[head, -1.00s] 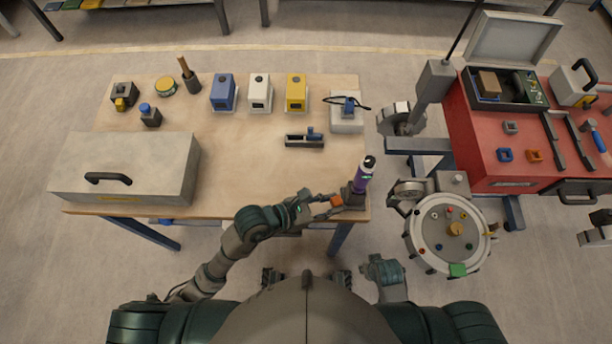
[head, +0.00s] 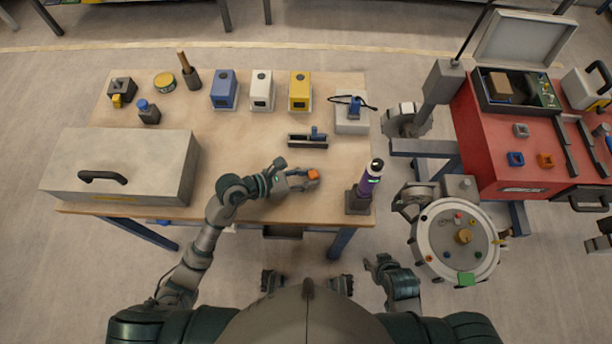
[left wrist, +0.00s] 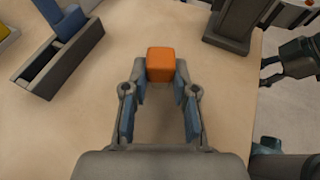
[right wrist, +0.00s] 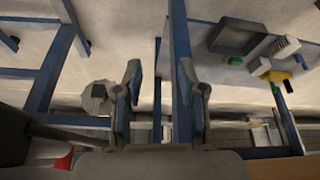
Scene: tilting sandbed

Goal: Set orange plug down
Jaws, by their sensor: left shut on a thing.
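The orange plug (head: 313,174) is between the fingertips of my left gripper (head: 303,177), over the middle front of the wooden table. In the left wrist view the orange plug (left wrist: 160,64) sits between the two blue-padded fingertips, with bare wood around it. I cannot tell whether its underside touches the table. My right gripper (head: 378,263) is in front of the table's right front corner, low and away from the plug. In the right wrist view its fingers (right wrist: 160,78) are apart with nothing between them.
A dark slotted block (head: 307,141) lies behind the plug. A grey toolbox (head: 125,165) fills the left. Bare wood (head: 240,150) lies between.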

